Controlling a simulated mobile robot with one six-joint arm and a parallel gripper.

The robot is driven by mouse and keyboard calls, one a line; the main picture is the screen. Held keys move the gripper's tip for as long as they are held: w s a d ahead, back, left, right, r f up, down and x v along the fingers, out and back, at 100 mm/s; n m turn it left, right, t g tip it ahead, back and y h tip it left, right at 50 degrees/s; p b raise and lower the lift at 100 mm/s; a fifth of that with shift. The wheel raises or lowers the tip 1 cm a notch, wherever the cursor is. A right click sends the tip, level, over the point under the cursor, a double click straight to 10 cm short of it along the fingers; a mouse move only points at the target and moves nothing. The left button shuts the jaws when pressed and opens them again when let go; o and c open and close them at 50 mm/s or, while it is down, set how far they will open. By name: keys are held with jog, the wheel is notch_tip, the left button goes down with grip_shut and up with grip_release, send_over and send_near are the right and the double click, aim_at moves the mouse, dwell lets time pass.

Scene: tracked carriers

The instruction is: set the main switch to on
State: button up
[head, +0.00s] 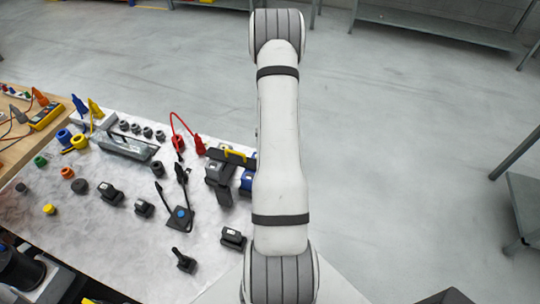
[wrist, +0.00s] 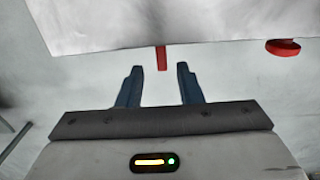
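I cannot tell for sure which thing is the main switch. In the wrist view a narrow red piece (wrist: 161,58) shows beyond and between my fingertips, and a flat round red piece (wrist: 283,47) lies at upper right. A small black lever-like piece (head: 184,260) stands near the front of the white tabletop in the head view. My gripper (wrist: 160,70) is open, its two blue fingers apart with nothing between them. In the head view my gripper is hidden by my arm.
The white marbled tabletop (head: 100,230) holds several dark blocks, coloured rings, a black stand with a blue knob (head: 180,214), a glass-like tray (head: 126,146) and red clips (head: 199,146). A wooden table (head: 40,135) adjoins at left. The grey floor (head: 400,150) at right is clear.

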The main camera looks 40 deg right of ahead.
jog(key=shift+f+p, duration=0.35)
jog(key=shift+f, duration=1.95)
grip_shut()
